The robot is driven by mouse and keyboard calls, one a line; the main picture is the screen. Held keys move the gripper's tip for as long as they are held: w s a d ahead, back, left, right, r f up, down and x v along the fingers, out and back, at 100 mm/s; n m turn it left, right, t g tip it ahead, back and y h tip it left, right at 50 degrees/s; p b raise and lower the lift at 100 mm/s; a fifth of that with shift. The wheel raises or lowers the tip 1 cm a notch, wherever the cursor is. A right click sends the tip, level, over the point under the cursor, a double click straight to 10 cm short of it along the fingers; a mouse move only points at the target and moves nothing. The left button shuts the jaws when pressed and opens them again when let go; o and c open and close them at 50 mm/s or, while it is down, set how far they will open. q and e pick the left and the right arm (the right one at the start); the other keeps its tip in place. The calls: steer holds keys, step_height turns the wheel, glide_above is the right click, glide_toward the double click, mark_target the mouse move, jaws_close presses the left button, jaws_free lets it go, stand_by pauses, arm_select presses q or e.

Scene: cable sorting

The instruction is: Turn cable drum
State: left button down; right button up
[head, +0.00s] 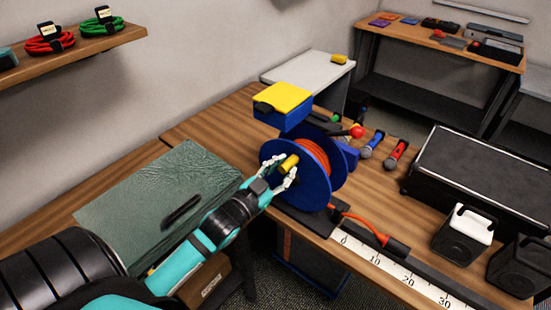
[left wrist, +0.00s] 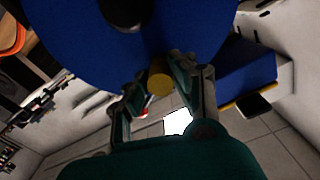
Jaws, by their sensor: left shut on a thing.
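The blue cable drum (head: 324,183), wound with orange cable (head: 314,155), stands at the front edge of the wooden bench. Its blue flange (left wrist: 75,45) fills the top of the left wrist view. A yellow handle (head: 289,162) sticks out from the flange, and its round end (left wrist: 159,82) shows in the left wrist view. My left gripper (head: 280,172) is shut on this handle, with a finger on either side. The orange cable runs from the drum's foot to a black block (head: 397,247) at the ruler. My right gripper is not in view.
A ruler strip (head: 400,275) runs along the bench's front edge. A green case (head: 140,190) lies under my left arm. A blue-and-yellow box (head: 283,98) is behind the drum. Microphones (head: 396,154), a black case (head: 480,180) and speakers (head: 463,236) stand to the right.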

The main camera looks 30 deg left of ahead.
arm_select(q)
steer(key=shift+d+m, duration=0.25)
steer(key=shift+m, duration=0.05)
steer(key=c, duration=1.1)
jaws_free()
steer(key=shift+w, duration=0.1)
steer(key=s, duration=0.8)
steer(key=s+a, duration=0.1)
steer(key=s, duration=0.3)
steer(key=shift+s, duration=0.15)
steer(key=shift+c, duration=0.3)
